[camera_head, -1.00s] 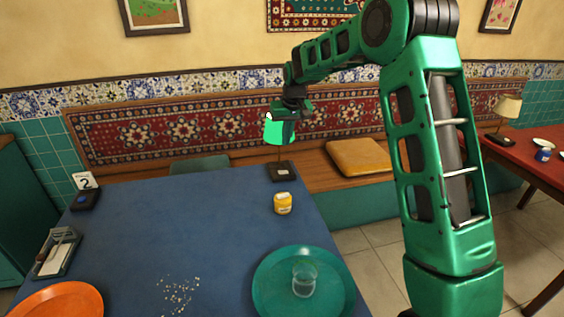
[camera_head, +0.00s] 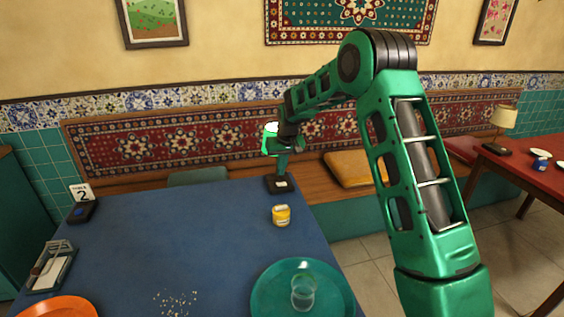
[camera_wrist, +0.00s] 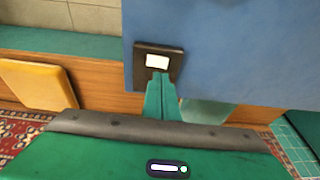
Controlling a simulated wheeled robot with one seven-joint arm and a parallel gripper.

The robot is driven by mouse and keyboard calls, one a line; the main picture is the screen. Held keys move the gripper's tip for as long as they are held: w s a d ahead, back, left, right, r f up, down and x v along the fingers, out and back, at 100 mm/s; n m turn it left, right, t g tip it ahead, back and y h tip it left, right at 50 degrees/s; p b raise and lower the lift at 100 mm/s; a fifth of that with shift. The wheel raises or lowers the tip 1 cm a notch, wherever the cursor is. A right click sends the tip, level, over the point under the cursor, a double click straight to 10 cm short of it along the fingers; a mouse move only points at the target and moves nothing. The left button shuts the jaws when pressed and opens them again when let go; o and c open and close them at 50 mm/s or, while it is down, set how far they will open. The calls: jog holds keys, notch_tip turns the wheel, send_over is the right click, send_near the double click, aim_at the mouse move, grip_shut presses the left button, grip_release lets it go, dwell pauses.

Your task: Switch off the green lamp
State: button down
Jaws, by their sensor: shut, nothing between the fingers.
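The wrist view shows the base (camera_wrist: 140,62) with a white switch plate (camera_wrist: 157,61). My shut fingertips (camera_wrist: 161,75) overlap the plate's lower edge in that view; I cannot tell whether they touch it.
A yellow jar (camera_head: 281,215), a teal plate (camera_head: 268,290) with a clear glass (camera_head: 303,291), and an orange plate (camera_head: 58,307) are on the blue table (camera_head: 190,235). A cushioned bench (camera_head: 320,184) runs behind. Another lamp (camera_head: 504,117) stands on the red table.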

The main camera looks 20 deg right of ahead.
aim_at(282, 183)
jog(key=shift+w+a+f, duration=0.1)
jog(key=shift+a+f, duration=0.05)
jog(key=shift+f, duration=0.9)
jog(key=shift+a+f, duration=0.1)
jog(key=shift+f, duration=0.95)
jog(key=shift+d, duration=0.1)
jog(key=shift+f, duration=0.15)
jog(key=shift+a, duration=0.3)
jog(key=shift+d, duration=0.95)
jog(key=shift+r, duration=0.25)
